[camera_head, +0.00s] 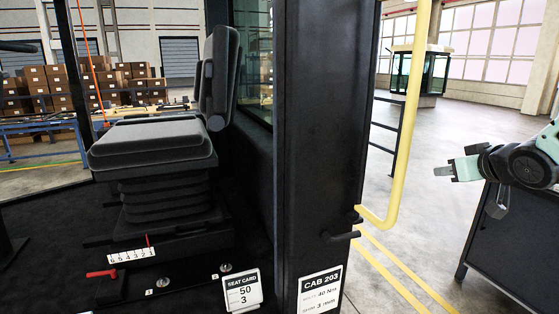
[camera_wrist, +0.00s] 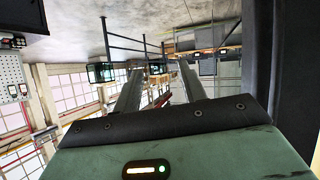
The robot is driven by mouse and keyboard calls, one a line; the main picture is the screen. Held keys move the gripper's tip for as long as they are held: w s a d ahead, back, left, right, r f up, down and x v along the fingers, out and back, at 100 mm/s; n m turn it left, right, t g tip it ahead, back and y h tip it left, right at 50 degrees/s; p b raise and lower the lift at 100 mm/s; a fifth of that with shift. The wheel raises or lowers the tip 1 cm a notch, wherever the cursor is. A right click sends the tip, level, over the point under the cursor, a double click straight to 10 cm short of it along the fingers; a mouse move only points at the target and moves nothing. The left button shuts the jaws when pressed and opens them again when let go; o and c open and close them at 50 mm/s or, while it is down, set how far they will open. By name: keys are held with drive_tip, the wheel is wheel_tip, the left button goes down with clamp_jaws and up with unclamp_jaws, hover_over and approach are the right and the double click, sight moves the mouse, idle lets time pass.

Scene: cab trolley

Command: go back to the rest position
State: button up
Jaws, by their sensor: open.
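My gripper (camera_head: 447,171) is at the right side of the head view, pale green and grey, in the air and pointing left toward the yellow handrail (camera_head: 408,120) of the cab. In the wrist view my gripper (camera_wrist: 160,78) shows its two grey fingers apart with nothing between them. It stands outside the cab, apart from the dark door post (camera_head: 322,140). The dark seat (camera_head: 150,145) is inside the cab at the left, with no contact from my gripper.
A dark cabinet or trolley (camera_head: 510,240) stands below my gripper at the right. A red lever (camera_head: 102,273), a seat card (camera_head: 241,290) and a CAB 203 card (camera_head: 320,290) are at the cab's lower front. Grey floor (camera_head: 425,215) is clear between the cab and the cabinet.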

drive_tip(key=s+a+f+m+g, duration=0.1)
drive_tip(key=s+a+f+g, duration=0.2)
drive_tip(key=s, duration=0.4)
drive_tip(key=s+a+f+g, duration=0.1)
drive_tip(key=s+f+g, duration=0.2)
drive_tip(key=s+f, duration=0.25)
drive_tip(key=s+a+f+m+g, duration=0.1)
drive_tip(key=s+a+f+g, duration=0.25)
drive_tip(key=s, duration=0.45)
drive_tip(key=s+a+r+n+g, duration=0.1)
drive_tip(key=s+a+n+g, duration=0.2)
drive_tip(key=s+a+n, duration=0.5)
drive_tip(key=s+a, duration=0.6)
drive_tip(key=a, duration=0.3)
drive_tip(key=shift+s+a, duration=0.3)
drive_tip(key=shift+a, duration=0.05)
drive_tip(key=shift+r, duration=0.1)
drive_tip(key=shift+c, duration=0.2)
